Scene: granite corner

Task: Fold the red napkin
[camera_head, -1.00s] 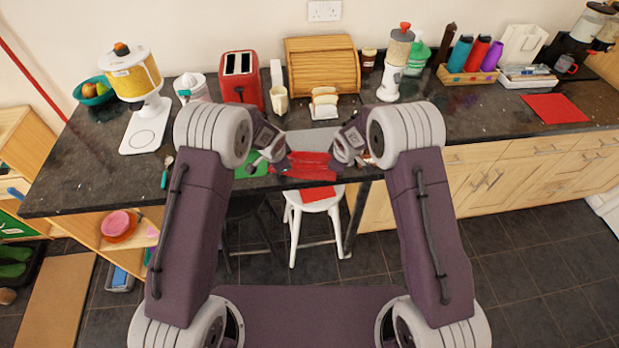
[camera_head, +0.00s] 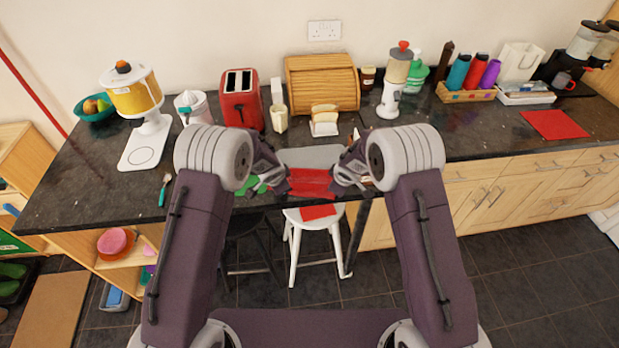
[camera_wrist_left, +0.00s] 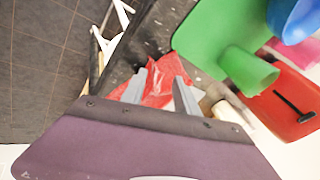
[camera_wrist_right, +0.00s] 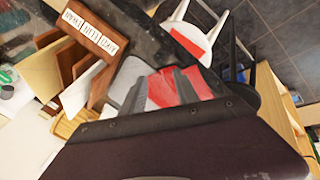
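The red napkin (camera_head: 312,180) lies creased at the counter's front edge, between my two grippers. It shows in the left wrist view (camera_wrist_left: 156,92) and in the right wrist view (camera_wrist_right: 162,90). My left gripper (camera_head: 284,184) is at its left side. In the left wrist view the gripper's (camera_wrist_left: 160,80) fingers stand apart with red cloth seen between them. My right gripper (camera_head: 340,180) is at its right side. In the right wrist view the gripper's (camera_wrist_right: 160,80) fingers are also apart over the red cloth. I cannot tell whether the fingertips touch it.
A grey mat (camera_head: 312,155) lies behind the napkin. A green cloth (camera_wrist_left: 222,45) lies beside my left gripper. A white stool (camera_head: 293,235) with a red seat patch (camera_head: 318,212) stands below the edge.

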